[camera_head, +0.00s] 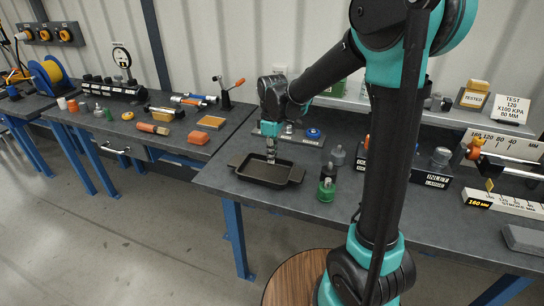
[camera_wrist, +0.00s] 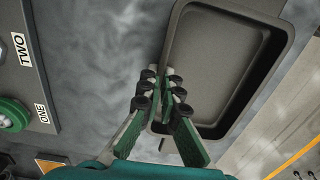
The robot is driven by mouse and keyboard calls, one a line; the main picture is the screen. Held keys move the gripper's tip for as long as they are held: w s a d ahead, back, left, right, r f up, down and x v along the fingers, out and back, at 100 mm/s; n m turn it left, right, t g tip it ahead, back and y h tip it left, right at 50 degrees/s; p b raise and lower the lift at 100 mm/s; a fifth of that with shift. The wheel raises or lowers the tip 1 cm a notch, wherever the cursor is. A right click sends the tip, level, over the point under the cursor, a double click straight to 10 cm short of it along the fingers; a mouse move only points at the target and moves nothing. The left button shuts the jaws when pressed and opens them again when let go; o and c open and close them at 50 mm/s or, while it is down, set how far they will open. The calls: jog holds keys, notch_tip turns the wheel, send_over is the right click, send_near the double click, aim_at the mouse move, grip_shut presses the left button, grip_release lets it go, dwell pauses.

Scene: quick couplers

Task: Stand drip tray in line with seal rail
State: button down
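The drip tray (camera_head: 256,179) is a dark, shallow rectangular pan with a tab at each end. It lies flat at the left front of the near bench. In the wrist view, the tray (camera_wrist: 222,62) fills the upper right, and its inside is empty. My gripper (camera_head: 271,161) points down at the tray's back wall. In the wrist view, the fingers of my gripper (camera_wrist: 160,78) are drawn close together with that wall between them. They hide part of the rim. I cannot tell for certain which fixture is the seal rail.
Behind the tray is a plate with a blue knob (camera_head: 313,133); the wrist view shows labels ONE and TWO (camera_wrist: 21,48) there. A gap separates the left bench (camera_head: 180,135). Bare benchtop (camera_head: 400,220) lies at front right.

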jog(key=shift+f, duration=0.15)
jog(key=c, duration=1.7)
grip_release()
notch_tip(320, 180, up, 12)
jog(key=shift+r, duration=0.2)
